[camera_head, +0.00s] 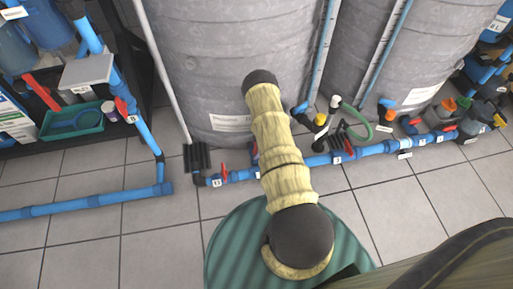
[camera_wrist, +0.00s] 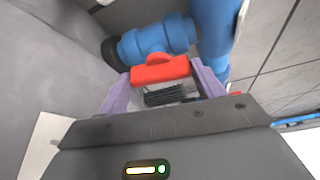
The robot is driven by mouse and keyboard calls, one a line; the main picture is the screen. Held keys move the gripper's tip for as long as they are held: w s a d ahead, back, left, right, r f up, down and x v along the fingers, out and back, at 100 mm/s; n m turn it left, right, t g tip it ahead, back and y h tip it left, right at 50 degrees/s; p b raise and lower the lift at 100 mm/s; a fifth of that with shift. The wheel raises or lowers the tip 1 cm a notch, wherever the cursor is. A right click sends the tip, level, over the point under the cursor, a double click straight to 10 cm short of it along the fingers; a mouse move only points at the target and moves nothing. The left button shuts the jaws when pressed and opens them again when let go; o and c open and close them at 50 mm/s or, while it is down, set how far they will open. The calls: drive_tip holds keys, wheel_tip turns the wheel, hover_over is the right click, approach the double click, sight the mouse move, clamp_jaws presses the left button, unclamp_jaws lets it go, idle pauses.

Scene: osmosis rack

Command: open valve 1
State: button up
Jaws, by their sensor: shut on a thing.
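In the wrist view, my gripper (camera_wrist: 164,92) has its two lilac fingers closed on either side of a red valve handle (camera_wrist: 160,71). The handle is at a blue pipe fitting (camera_wrist: 160,38). No number shows there, so I cannot tell from this view which valve it is. My sleeved arm hides the pipe just right of there, and my gripper does not show in that view.
Grey tanks (camera_head: 220,60) stand behind the pipe run. Another blue pipe (camera_head: 90,203) crosses the floor at left, below a shelf with a teal tray (camera_head: 70,122).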

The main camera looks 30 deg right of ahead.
drive_tip(key=shift+n+g, duration=0.4)
drive_tip(key=shift+n, duration=0.6)
drive_tip(key=o, duration=1)
